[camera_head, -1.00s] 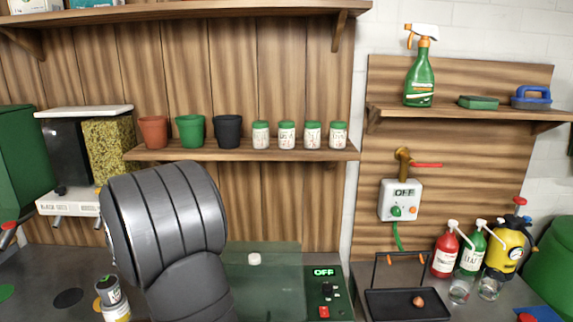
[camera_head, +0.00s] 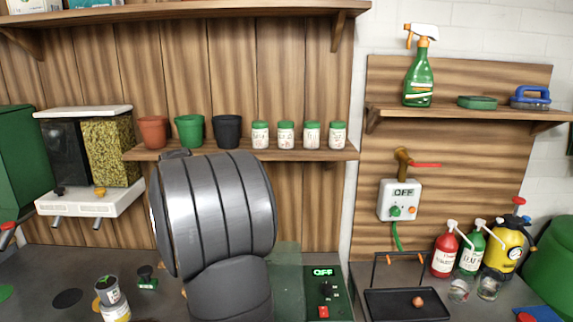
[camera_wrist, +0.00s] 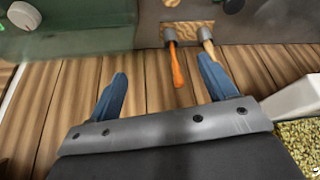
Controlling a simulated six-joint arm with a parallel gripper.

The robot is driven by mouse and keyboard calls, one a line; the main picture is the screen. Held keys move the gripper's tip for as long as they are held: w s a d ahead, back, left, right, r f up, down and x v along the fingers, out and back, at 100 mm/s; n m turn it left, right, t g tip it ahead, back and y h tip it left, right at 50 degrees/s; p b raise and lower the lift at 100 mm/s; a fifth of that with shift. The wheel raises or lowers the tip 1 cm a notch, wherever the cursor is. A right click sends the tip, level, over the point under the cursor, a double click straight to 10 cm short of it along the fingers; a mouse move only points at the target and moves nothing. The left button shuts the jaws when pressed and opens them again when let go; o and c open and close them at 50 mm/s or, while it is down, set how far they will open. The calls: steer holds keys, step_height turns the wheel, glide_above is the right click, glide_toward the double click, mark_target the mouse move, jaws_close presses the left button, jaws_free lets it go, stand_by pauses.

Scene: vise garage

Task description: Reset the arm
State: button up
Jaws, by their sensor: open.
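My gripper (camera_wrist: 162,90) shows in the wrist view with its two blue fingers spread wide apart and nothing between them. Wooden boards lie behind the fingers. An orange-handled tool (camera_wrist: 177,67) and a lighter wooden-handled tool (camera_wrist: 208,42) hang from holders near the right finger; I cannot tell how far they are from it. In the head view my grey arm covers the lower middle, and the gripper itself is not visible there.
A shelf (camera_head: 320,152) carries pots and several green-lidded jars. A two-part dispenser (camera_head: 88,203) stands left of my arm. Stacked cans (camera_head: 110,298) stand at lower left.

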steer(key=w+d+m+h, duration=0.2)
steer(key=d+m, duration=0.3)
steer(key=d, duration=2.5)
steer(key=shift+w+m, duration=0.25)
steer(key=shift+m, duration=0.15)
